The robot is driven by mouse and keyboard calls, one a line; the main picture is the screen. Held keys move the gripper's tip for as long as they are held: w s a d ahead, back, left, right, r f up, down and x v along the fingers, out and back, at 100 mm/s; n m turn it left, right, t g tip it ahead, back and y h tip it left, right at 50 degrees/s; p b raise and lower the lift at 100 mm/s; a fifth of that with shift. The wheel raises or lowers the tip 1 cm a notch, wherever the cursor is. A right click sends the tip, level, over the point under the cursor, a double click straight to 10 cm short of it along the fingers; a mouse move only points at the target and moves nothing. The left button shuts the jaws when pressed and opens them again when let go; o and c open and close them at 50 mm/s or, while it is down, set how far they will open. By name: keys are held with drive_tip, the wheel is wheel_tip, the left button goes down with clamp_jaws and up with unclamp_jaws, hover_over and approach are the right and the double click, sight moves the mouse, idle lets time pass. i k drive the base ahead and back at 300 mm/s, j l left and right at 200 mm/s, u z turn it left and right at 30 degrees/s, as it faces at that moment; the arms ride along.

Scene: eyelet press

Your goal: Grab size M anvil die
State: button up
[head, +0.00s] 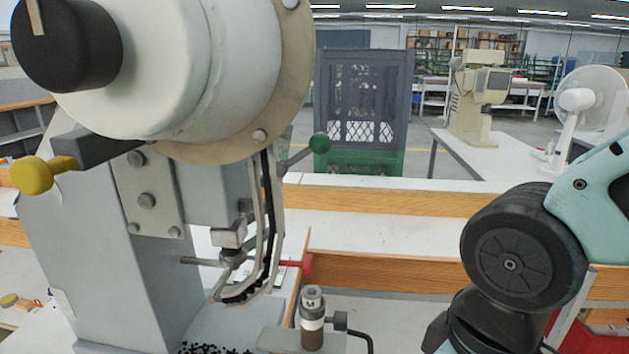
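The size M anvil die (312,299) is a small silvery cylinder with an "M" on its top face. It stands upright on a darker brownish post (312,334) at the bottom middle of the head view, beside a grey block. The large grey eyelet press (140,240) fills the left side, and its upper tool (231,236) hangs up and to the left of the die. My arm shows at the right, apart from the die. My gripper's fingers are outside the frame.
A black cable (358,334) runs from a small fitting right of the die. A red-tipped lever (300,264) is just above it. Black eyelets (215,349) lie at the press base. A bench with wooden edging (420,201) stands behind; a white fan (590,100) is farther back.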

sight(311, 294)
drive_tip(key=l+u, duration=0.35)
drive_tip(key=k+l+u, duration=0.1)
drive_tip(key=u, duration=0.3)
drive_tip(key=k+j+z, duration=0.15)
drive_tip(key=j, duration=0.25)
drive_tip(key=k+j+z, duration=0.1)
drive_tip(key=j, duration=0.3)
drive_tip(key=i+j, duration=0.1)
drive_tip(key=j, duration=0.2)
drive_tip(key=i+j, duration=0.1)
drive_tip(key=j, duration=0.25)
